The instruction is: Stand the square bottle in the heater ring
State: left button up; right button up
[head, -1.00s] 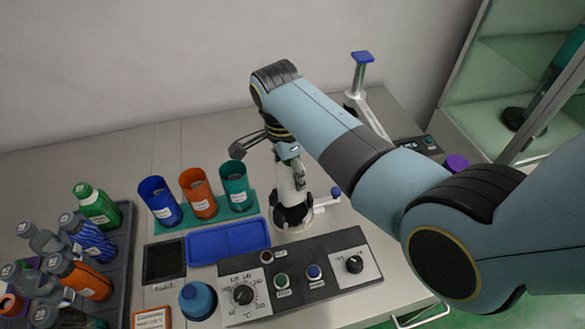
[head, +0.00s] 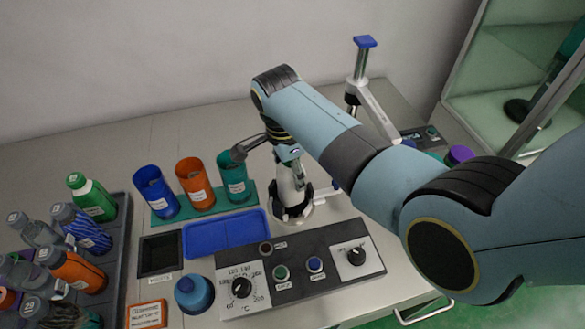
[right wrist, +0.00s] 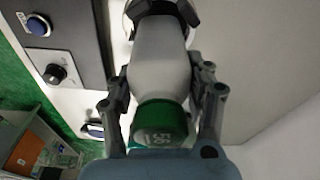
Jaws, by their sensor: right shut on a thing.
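A white bottle with a green cap marked 56 (right wrist: 160,122) is in my right gripper (right wrist: 162,80). In the right wrist view a finger lies on each side of the bottle. In the head view the right gripper (head: 293,165) holds the bottle (head: 288,190) upright at the heater ring (head: 293,214), a round base with black prongs. The ring also shows at the far end of the bottle in the right wrist view (right wrist: 152,8). The bottle's lower end is among the prongs; I cannot tell whether it rests on the base. My left gripper is out of view.
A control panel (head: 305,276) with knobs and buttons lies in front of the ring. A blue tray (head: 226,234) and a rack of blue, orange and teal cups (head: 195,184) stand to its left. Several bottles fill a dark tray (head: 119,220) at far left. A post with a blue top (head: 363,60) stands behind.

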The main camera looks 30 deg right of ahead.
jog(key=shift+f+b, duration=0.95)
jog(key=shift+f, duration=0.5)
jog(key=o, duration=1.5)
jog(key=shift+o, duration=0.4)
jog(key=o, duration=0.4)
jog(key=shift+r, duration=0.1)
